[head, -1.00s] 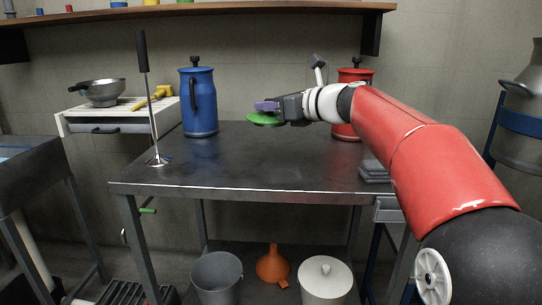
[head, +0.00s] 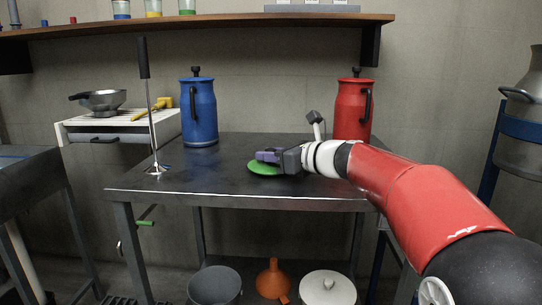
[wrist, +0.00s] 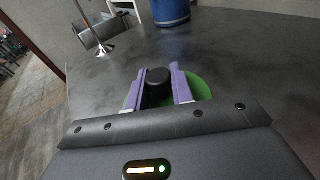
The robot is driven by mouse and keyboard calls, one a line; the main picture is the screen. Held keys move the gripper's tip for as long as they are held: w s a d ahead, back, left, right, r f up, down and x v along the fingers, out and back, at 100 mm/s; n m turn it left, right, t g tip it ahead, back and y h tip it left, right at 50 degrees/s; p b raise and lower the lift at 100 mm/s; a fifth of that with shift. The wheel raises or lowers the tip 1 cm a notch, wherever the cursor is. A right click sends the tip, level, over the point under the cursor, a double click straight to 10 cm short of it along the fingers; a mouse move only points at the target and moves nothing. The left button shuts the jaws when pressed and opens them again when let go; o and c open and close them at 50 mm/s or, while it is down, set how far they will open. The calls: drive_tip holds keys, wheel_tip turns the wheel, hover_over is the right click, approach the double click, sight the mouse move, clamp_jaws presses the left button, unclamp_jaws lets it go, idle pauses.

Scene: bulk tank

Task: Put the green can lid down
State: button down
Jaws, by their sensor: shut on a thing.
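The green can lid (head: 262,168) is a flat disc at the middle of the dark metal table (head: 220,185). In the wrist view the lid (wrist: 197,88) has a black knob (wrist: 158,82) standing between my purple fingers. My gripper (head: 268,156) is shut on that knob, and the fingers hide part of the disc. The lid is level and very close to the tabletop; I cannot tell whether it touches. My gripper also fills the near part of the wrist view (wrist: 158,90).
A blue can (head: 199,112) stands at the back left and a red can (head: 352,110) at the back right, both with lids on. A plunger-like tool (head: 150,110) stands upright at the left. The tabletop around the lid is clear.

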drive_tip(key=c, duration=1.2)
unclamp_jaws()
drive_tip(key=shift+r, duration=0.1)
drive_tip(key=v, duration=1.2)
